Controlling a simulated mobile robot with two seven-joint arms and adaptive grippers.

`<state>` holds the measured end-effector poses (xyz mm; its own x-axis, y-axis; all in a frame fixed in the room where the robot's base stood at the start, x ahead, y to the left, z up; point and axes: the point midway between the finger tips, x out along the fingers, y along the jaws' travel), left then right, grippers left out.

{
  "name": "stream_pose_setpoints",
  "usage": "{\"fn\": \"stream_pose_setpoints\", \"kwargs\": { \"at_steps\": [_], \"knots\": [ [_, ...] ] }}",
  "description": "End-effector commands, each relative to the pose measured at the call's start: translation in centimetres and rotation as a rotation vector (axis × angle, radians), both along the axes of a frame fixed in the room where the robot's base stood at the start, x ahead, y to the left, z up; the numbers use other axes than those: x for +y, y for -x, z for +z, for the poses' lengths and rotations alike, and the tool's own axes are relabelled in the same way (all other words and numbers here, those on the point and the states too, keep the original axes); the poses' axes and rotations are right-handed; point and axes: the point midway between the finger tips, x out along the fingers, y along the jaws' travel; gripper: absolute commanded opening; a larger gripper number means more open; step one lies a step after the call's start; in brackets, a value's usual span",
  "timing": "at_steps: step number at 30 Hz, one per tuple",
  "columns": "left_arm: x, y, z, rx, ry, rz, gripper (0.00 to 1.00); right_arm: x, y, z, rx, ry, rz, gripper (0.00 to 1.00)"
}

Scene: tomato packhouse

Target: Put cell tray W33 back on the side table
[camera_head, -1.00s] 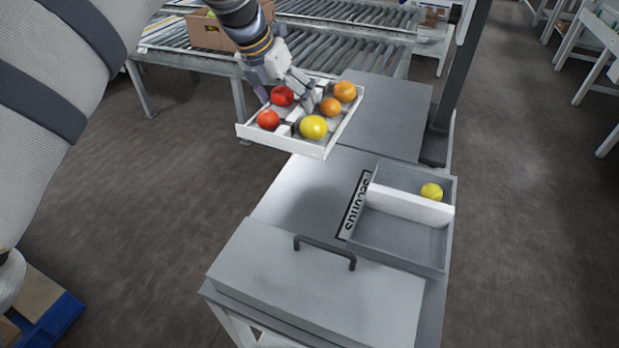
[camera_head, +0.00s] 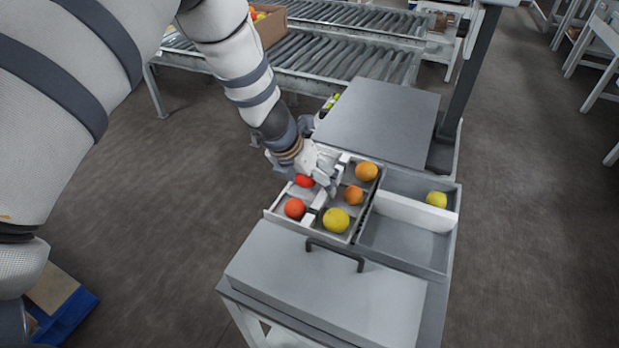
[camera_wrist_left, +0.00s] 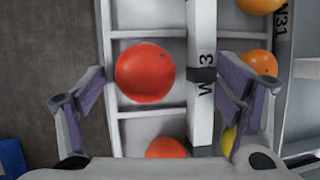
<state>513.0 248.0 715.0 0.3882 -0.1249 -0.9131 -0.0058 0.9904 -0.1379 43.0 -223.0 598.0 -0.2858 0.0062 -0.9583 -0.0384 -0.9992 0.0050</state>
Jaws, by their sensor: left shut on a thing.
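The white cell tray (camera_head: 278,219) is at the side table (camera_head: 243,252), left of the grey divided bin. My right gripper is not in view.
The grey bin (camera_head: 451,229) with a white divider and one yellow tomato (camera_head: 436,199) stands close on the tray's right. A raised lid with a dark handle (camera_head: 335,255) is in front. A grey panel (camera_head: 378,120) is behind, with roller conveyors (camera_head: 350,60) beyond.

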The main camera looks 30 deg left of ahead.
Motion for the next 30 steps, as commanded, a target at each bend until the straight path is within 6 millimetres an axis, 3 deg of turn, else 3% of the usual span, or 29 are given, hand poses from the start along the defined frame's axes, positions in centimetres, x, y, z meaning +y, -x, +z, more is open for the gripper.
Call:
{"fn": "stream_pose_setpoints", "kwargs": {
  "at_steps": [5, 6, 8, 20, 30],
  "knots": [
    [0.0, -0.1, 0.0, -0.001, 0.001, 0.001, 0.58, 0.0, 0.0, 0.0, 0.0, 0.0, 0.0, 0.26],
    [0.0, 0.0, -0.1, -0.001, 0.001, 0.0, 0.89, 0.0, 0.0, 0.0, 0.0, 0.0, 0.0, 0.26],
    [0.0, 0.0, -0.1, -0.001, 0.001, 0.0, 1.0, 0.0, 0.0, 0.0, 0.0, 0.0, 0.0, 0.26],
    [0.0, 0.0, 0.6, -0.004, 0.0, -0.002, 1.0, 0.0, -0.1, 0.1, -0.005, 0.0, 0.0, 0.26],
    [1.1, 3.2, 9.0, -0.014, -0.002, -0.002, 1.0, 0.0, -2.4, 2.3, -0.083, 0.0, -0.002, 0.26]
  ]
}}
